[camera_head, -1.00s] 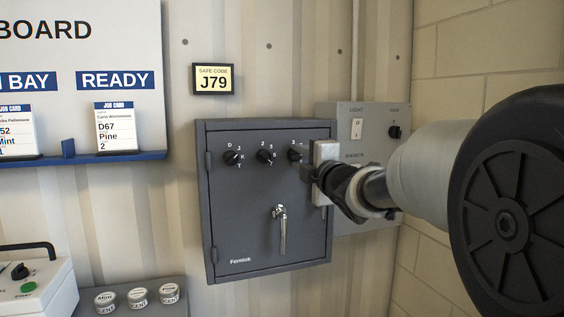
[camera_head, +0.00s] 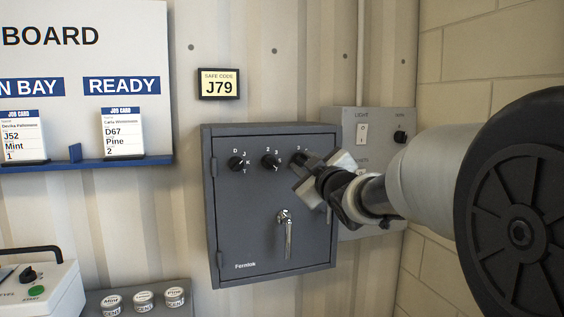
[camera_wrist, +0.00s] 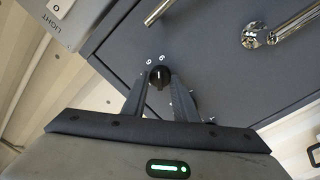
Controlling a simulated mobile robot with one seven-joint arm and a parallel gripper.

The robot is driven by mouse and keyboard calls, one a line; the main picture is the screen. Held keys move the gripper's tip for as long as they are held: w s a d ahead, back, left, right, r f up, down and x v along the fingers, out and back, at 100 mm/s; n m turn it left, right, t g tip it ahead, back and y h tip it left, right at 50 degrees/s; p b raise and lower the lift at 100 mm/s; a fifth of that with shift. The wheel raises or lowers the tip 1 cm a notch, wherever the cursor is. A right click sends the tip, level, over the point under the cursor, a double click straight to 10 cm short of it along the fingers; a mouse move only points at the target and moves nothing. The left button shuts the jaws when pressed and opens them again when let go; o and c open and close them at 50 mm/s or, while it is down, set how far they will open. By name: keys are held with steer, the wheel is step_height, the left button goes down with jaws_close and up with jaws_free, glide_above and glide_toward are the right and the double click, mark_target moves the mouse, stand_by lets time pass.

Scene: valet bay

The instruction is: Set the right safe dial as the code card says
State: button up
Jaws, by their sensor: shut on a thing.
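The code card (camera_head: 218,84) on the wall reads J79. The grey safe (camera_head: 262,225) has three black dials in a row: the left dial (camera_head: 236,163), the middle dial (camera_head: 269,161) and the right dial (camera_wrist: 160,76). My gripper (camera_head: 302,163) is at the right dial, tilted, and mostly hides it in the head view. In the wrist view my gripper (camera_wrist: 158,88) has its two fingers shut on the right dial, one on each side. Two digits show beside that dial; other marks are partly behind the fingers. I cannot tell which number it points to.
The safe's lever handle (camera_head: 286,230) hangs below the dials. A grey switch panel (camera_head: 385,150) with a light switch and a knob is close on the right, behind my arm. Paint tins (camera_head: 143,299) stand on a shelf at lower left.

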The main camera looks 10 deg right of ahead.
steer(key=shift+r+m, duration=0.1)
steer(key=shift+m, duration=0.5)
steer(key=o, duration=1.1)
steer(key=shift+c, duration=0.2)
steer(key=s+d+f+p, duration=0.1)
steer(key=s+d, duration=0.1)
steer(key=s, duration=1.5)
steer(key=shift+d, duration=0.25)
